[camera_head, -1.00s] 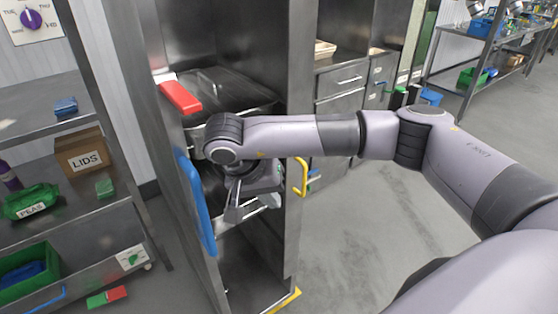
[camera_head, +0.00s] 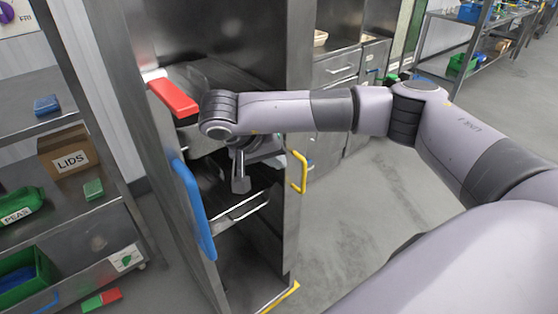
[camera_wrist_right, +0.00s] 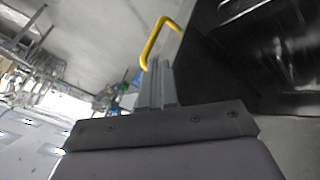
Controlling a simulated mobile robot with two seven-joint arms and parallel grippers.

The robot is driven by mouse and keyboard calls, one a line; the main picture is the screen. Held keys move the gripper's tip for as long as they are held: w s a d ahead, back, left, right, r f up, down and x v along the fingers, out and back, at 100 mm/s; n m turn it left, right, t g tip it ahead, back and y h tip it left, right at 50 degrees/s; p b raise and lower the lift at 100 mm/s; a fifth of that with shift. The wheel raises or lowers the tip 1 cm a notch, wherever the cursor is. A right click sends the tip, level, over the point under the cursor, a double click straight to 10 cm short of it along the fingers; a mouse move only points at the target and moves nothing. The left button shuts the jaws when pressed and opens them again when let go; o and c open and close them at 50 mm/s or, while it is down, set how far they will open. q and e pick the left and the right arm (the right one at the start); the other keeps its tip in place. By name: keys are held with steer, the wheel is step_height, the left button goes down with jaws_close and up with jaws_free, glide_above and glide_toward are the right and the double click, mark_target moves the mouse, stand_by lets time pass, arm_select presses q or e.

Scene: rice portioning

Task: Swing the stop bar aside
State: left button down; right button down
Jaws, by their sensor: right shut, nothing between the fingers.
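A red bar (camera_head: 172,97) with a white end juts out from the upper left side of the open steel cabinet (camera_head: 300,90); it is the likely stop bar, though no label shows. My right gripper (camera_head: 241,184) hangs inside the cabinet opening, below and right of the red bar and apart from it. Its fingers are shut and empty, pointing down. In the right wrist view the shut fingers (camera_wrist_right: 157,86) appear close to a yellow bar (camera_wrist_right: 158,38), with no clear contact. My left gripper is not in view.
A long blue handle (camera_head: 194,208) stands on the cabinet's left edge. The yellow handle (camera_head: 301,172) sits on its right edge. A shelf (camera_head: 100,222) with a LIDS box (camera_head: 68,153) stands at left. Grey floor (camera_head: 385,225) is open at right.

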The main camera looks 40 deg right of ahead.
mark_target(292, 171)
steer(key=p+x, duration=0.1)
steer(key=x, duration=0.6)
steer(key=shift+d+f, duration=0.2)
steer(key=shift+f, duration=0.1)
steer(key=shift+d+f, duration=0.1)
steer(key=shift+f, duration=0.05)
steer(key=shift+w, duration=0.1)
